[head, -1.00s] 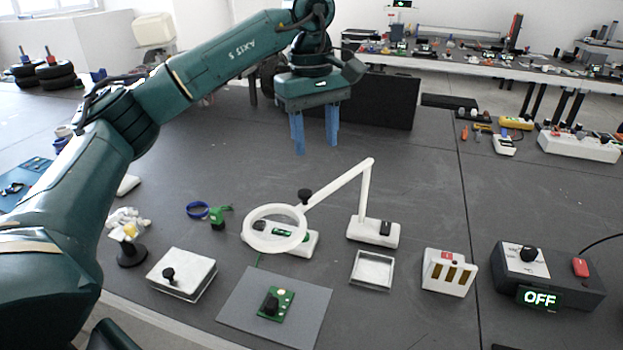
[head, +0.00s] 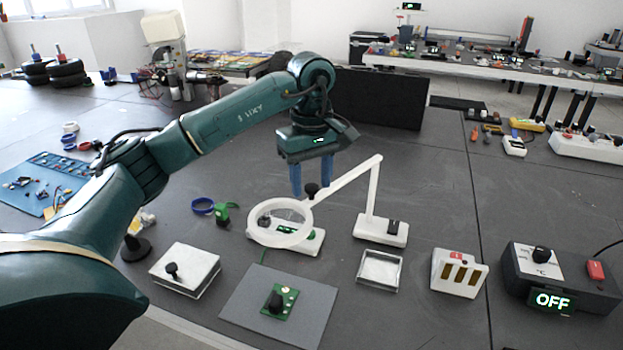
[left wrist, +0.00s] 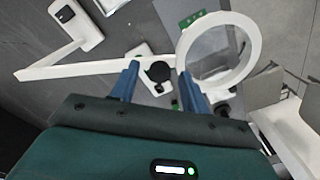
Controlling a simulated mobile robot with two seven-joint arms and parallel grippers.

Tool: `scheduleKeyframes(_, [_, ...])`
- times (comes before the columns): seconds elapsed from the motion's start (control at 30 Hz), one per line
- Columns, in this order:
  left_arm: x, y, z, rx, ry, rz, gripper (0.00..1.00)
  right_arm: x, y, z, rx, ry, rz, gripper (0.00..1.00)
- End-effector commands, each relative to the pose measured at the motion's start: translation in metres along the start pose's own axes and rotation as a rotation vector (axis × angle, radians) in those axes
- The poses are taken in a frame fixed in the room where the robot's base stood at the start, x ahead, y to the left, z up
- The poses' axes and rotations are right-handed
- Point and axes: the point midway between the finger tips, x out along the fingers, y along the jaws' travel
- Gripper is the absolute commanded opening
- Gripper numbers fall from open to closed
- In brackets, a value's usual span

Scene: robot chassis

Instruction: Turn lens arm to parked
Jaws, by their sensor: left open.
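The white lens arm (head: 345,177) rises from its base (head: 381,230), bends at an elbow and slopes down to the ring lens (head: 279,223). A black knob (head: 311,190) sits where the arm meets the ring. The ring is over a white stand with a green part. My left gripper (head: 311,194) is open, its blue fingers pointing down at the knob. In the left wrist view the black knob (left wrist: 158,72) shows between the open fingers (left wrist: 158,84), with the ring (left wrist: 250,50) to the right. Contact with the knob cannot be told. My right gripper is out of view.
A grey mat (head: 240,298) with a green circuit board (head: 281,301) lies in front. A white box (head: 185,268), an empty tray (head: 380,269), a slotted white block (head: 459,273) and a controller reading OFF (head: 562,280) stand along the front. A blue ring (head: 203,206) lies left.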

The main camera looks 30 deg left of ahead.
Motion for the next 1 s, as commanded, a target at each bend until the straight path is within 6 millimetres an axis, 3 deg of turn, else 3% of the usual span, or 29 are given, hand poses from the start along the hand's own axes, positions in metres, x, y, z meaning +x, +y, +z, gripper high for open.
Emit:
scheduleKeyframes(0.3, [0.0026, 0.0, -0.0001, 0.0, 0.0, 0.001, 0.45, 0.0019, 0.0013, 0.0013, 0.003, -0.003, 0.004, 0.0])
scheduleKeyframes(0.83, [0.0023, -0.0001, 0.0, 0.0, 0.0, 0.0, 0.02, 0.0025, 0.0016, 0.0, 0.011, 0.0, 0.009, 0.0])
scheduleKeyframes(1.0, [0.0023, -0.0001, 0.0, 0.0, 0.0, 0.0, 0.0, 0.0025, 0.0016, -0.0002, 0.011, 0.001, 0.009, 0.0])
